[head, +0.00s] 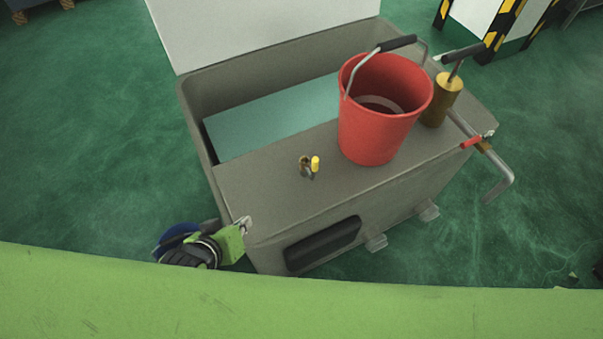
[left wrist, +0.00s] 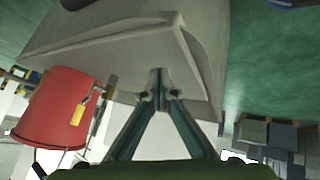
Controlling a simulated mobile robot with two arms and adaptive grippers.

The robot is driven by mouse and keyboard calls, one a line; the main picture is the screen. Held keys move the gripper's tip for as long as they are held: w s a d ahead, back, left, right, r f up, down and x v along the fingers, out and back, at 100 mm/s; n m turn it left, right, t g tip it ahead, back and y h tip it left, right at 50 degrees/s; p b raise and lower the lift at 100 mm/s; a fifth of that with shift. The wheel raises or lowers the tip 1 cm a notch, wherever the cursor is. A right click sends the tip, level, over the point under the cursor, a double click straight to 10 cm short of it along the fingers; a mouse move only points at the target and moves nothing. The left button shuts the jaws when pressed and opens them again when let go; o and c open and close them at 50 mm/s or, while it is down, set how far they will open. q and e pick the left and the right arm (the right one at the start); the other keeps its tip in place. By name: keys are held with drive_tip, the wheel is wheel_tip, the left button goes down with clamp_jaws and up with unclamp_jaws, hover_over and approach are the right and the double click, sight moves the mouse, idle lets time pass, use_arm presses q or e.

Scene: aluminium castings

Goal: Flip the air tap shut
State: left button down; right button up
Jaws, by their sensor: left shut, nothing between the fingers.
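A small brass tap with a yellow lever (head: 315,163) stands on the grey top of the casting tank (head: 270,185), left of the red bucket. A yellow lever also shows beside the bucket in the left wrist view (left wrist: 78,117). A second lever, red (head: 471,143), sits on a bent pipe at the tank's right end. The frames do not label which is the air tap. My left gripper (head: 246,222) is at the tank's near left corner, apart from both levers. Its fingers are together and empty in the left wrist view (left wrist: 160,90). My right gripper is not visible.
The red bucket (head: 370,125) stands on the tank top, its handle raised. A brass cylinder (head: 441,100) with a black handle is to its right. The white lid (head: 260,30) stands open behind. The tank top left of the yellow lever is clear.

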sight(314, 170)
use_arm(q)
drive_tip(key=d+n+t+h, duration=0.1)
drive_tip(key=w+d+r+n+t, duration=0.1)
drive_tip(key=n, duration=0.1)
drive_tip(key=w+d+r+n+t+h, duration=0.1)
drive_tip(key=t, duration=0.1)
drive_tip(key=shift+w+d+n+h, duration=0.25)
drive_tip(key=shift+d+n+h, duration=0.05)
drive_tip(key=shift+d, duration=0.05)
drive_tip(key=shift+s+d+r+n+t+h, duration=0.25)
drive_tip(key=shift+s+r+n+t+h, duration=0.2)
drive_tip(key=shift+r+n+t, duration=0.4)
drive_tip(key=shift+s+d+r+n+t+h, duration=0.2)
drive_tip(key=shift+s+r+n+t+h, duration=0.3)
drive_tip(key=shift+r+n, duration=0.5)
drive_tip(key=shift+s+d+r+n+t+h, duration=0.3)
drive_tip(key=shift+r+n+t+h, duration=0.25)
drive_tip(key=shift+r+n+t, duration=0.4)
drive_tip(key=shift+w+f, duration=0.1)
drive_tip(key=shift+f, duration=0.1)
drive_tip(key=s+d+p+x, duration=0.1)
drive_tip(key=d+x, duration=0.1)
drive_tip(key=x, duration=1)
drive_tip(key=shift+w+d, duration=0.2)
drive_tip(key=shift+d, duration=0.3)
drive_tip(key=shift+f, duration=0.1)
